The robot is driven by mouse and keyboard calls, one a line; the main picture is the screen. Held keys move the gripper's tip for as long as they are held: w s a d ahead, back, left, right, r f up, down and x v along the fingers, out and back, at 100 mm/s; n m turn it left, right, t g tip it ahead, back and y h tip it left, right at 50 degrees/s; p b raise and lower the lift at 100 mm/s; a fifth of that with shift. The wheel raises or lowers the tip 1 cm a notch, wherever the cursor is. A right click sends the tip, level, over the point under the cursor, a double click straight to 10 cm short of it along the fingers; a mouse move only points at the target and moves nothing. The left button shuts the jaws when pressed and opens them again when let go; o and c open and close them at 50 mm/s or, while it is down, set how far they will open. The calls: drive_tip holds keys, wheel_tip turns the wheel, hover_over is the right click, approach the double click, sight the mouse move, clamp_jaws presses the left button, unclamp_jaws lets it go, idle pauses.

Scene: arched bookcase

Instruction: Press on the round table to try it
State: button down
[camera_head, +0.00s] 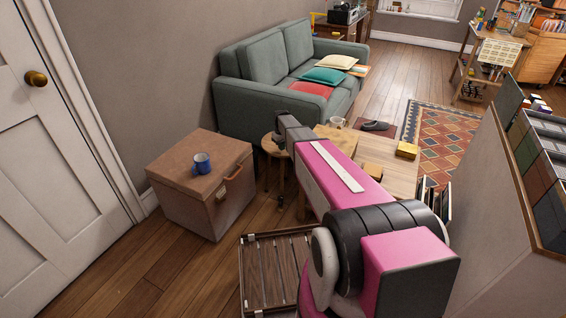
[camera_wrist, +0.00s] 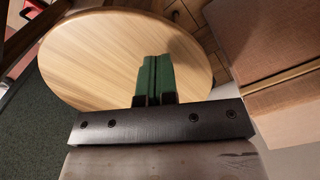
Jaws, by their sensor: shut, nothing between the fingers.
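The round table (camera_head: 268,146) has a light wooden top and stands between the brown chest and the low wooden table, in front of the sofa. My arm covers part of it in the head view. In the wrist view its round top (camera_wrist: 95,60) fills much of the upper left and is bare. My gripper (camera_wrist: 155,60) has green fingers, which are shut together with nothing between them. The fingers appear over the tabletop, towards its right side. I cannot tell whether the tips touch it.
A brown chest (camera_head: 190,190) with a blue mug (camera_head: 202,163) stands left of the round table. A low wooden table (camera_head: 385,160) with small boxes is to its right. The grey-green sofa (camera_head: 265,105) is behind. A slatted wooden rack (camera_head: 275,275) is on the near floor.

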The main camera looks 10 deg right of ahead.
drive_tip(key=shift+r, duration=2.55)
drive_tip(key=s+r+m, duration=0.1)
drive_tip(key=s+r, duration=0.1)
drive_tip(key=s, duration=1)
drive_tip(key=s+r+m, duration=0.2)
drive_tip(key=s+r, duration=0.1)
drive_tip(key=s, duration=1)
drive_tip(key=s+r+m, duration=0.1)
drive_tip(key=s+r, duration=0.2)
drive_tip(key=s, duration=0.9)
drive_tip(key=shift+s+m, duration=0.15)
drive_tip(key=shift+m, duration=0.25)
